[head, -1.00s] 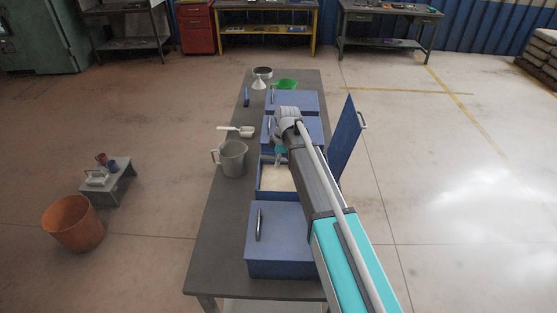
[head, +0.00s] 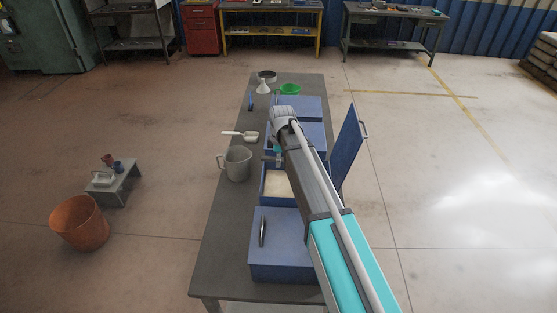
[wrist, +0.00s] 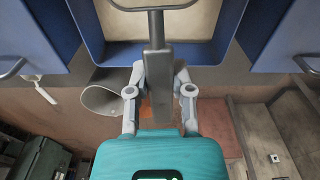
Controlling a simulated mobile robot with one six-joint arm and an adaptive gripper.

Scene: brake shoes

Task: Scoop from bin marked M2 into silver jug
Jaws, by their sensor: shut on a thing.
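My gripper (wrist: 157,92) is shut on the grey handle of a scoop (wrist: 155,45). The scoop's rounded end reaches the top edge of the wrist view, in front of the open blue bin; its full bowl is cut off. The open bin (head: 267,185) holds pale loose material, which also shows in the wrist view (wrist: 120,25). Its mark cannot be read. The silver-grey jug (head: 236,163) stands upright on the table left of the open bin; the wrist view shows it below the bins (wrist: 100,98). The arm hides part of the bin in the head view.
Closed blue bins stand nearer (head: 285,240) and farther (head: 300,107) in the row. A blue lid (head: 348,150) stands raised at the right. A white scoop (head: 240,134), a funnel (head: 263,87) and a green bowl (head: 290,89) lie farther along the table (head: 225,240).

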